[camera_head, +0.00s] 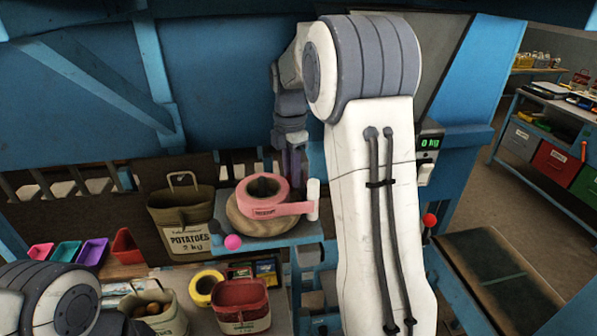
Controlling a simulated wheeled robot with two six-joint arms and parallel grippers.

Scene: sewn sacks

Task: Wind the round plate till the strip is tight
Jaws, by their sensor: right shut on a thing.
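The round plate (248,226) is a tan disc on a small grey-blue shelf. A pink roll (262,187) lies on it, and its pink strip (285,209) runs right to a white upright post (313,190). The strip looks straight, but I cannot tell how tight it is. My right gripper (294,178) points down at the back right of the roll. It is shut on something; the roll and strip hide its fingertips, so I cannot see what. A pink ball (232,242) sits at the plate's near edge. My left gripper is out of view.
A potato sack (183,208) stands left of the shelf. Below are a red sack (241,305), a yellow ring (206,287) and a pale sack (157,312) with brown round things. Coloured trays (91,251) stand left. A scale display (430,142) reads 0 kg.

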